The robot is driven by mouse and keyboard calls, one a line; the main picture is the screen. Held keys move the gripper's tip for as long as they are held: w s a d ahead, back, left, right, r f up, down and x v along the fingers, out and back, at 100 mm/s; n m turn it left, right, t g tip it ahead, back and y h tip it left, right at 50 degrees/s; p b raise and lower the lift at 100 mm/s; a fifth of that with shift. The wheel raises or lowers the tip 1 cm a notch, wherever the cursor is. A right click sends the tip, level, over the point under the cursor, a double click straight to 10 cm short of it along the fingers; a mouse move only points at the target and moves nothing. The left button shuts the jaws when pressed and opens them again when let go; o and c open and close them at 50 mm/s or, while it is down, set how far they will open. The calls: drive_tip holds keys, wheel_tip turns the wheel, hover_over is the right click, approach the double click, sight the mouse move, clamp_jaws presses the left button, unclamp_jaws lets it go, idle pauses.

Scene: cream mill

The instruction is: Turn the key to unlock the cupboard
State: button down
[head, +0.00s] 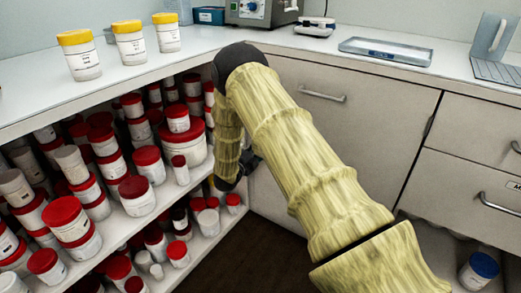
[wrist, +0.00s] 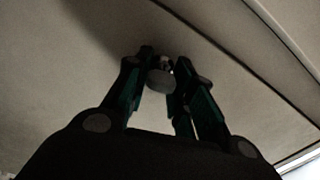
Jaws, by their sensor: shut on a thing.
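My gripper (wrist: 160,80) is shut on the small grey key (wrist: 161,79), whose rounded head shows between the two dark green fingertips in the wrist view. A small metal piece, perhaps the lock, shows just beyond the key against the pale cupboard door (wrist: 90,60). How far the key is turned cannot be told. In the head view the cupboard door (head: 375,130) is closed, with a bar handle near its top. My arm bends down in front of its left side. The gripper is mostly hidden behind the arm there, and the key and lock are not visible.
Open shelves (head: 150,205) packed with red-lidded jars stand close to the left of my arm. Yellow-lidded jars (head: 130,45) and a metal tray (head: 385,52) are on the counter. Drawers (head: 475,130) are at the right, with a blue-lidded jar (head: 480,268) below.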

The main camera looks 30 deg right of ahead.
drive_tip(key=shift+f+m, duration=0.1)
drive_tip(key=shift+m, duration=1.1)
drive_tip(key=c, duration=1.2)
unclamp_jaws()
drive_tip(key=v, duration=1.2)
drive_tip(key=shift+f, duration=0.15)
